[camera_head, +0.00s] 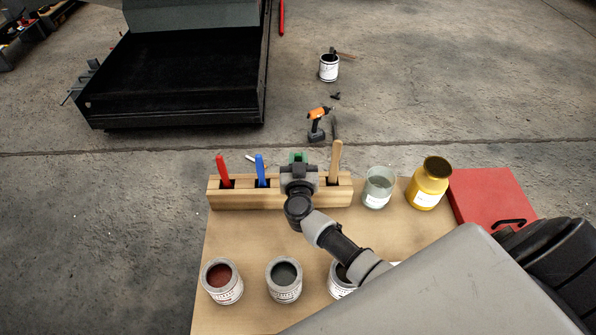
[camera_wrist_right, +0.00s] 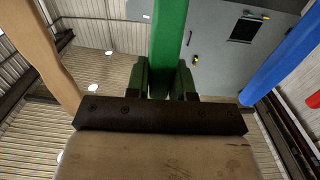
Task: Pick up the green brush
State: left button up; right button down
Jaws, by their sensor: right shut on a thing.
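The green brush shows in the right wrist view as an upright green handle (camera_wrist_right: 168,45) between my right gripper's fingers (camera_wrist_right: 168,82). My right gripper (camera_head: 299,162) is over the wooden brush holder (camera_head: 228,200) in the head view and hides most of the green brush there. It is shut on the green handle. The lower end of the brush is hidden, so I cannot tell whether it still sits in the holder. A red brush (camera_head: 222,170), a blue brush (camera_head: 261,170) and a wooden-coloured brush (camera_head: 336,160) stand in the holder. My left gripper is out of view.
A glass jar (camera_head: 378,187), a yellow bottle (camera_head: 429,183) and a red case (camera_head: 490,195) stand right of the holder. Paint cans (camera_head: 222,282) line the near side of the table (camera_head: 250,238). A drill (camera_head: 317,124) and a white can (camera_head: 328,68) are on the floor beyond.

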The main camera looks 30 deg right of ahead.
pick_arm(q)
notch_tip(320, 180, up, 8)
jog(key=p, duration=0.7)
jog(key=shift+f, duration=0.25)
pick_arm(e)
notch_tip(320, 180, up, 18)
